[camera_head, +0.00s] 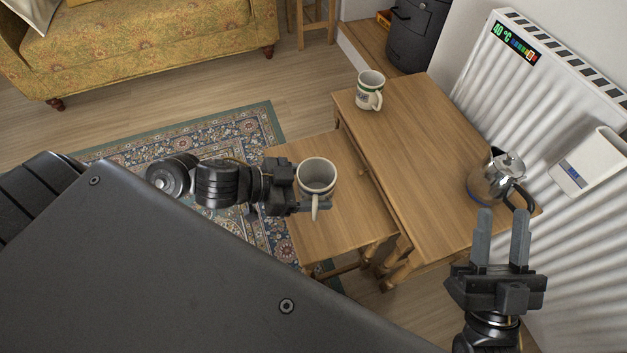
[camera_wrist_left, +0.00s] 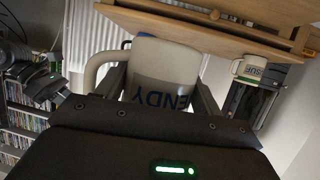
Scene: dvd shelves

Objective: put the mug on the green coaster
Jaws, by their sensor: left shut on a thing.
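A white mug (camera_head: 317,174) with a dark band and its handle toward the viewer is in my left gripper (camera_head: 312,200), over the smaller wooden table. In the left wrist view the held mug (camera_wrist_left: 165,72) shows dark blue lettering between the two fingers, which are shut on it. A second white mug (camera_head: 370,88) with a green band stands upright at the far end of the larger table; it also shows in the wrist view (camera_wrist_left: 249,68). My right gripper (camera_head: 500,238) is open and empty, near the kettle. I see no green coaster in either view.
The larger wooden table (camera_head: 420,140) stands beside the smaller, lower one (camera_head: 350,225). A metal kettle (camera_head: 493,180) is at the larger table's right end, by a white radiator (camera_head: 540,110). The larger table's middle is clear. A patterned rug (camera_head: 230,135) and a sofa (camera_head: 140,40) lie left.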

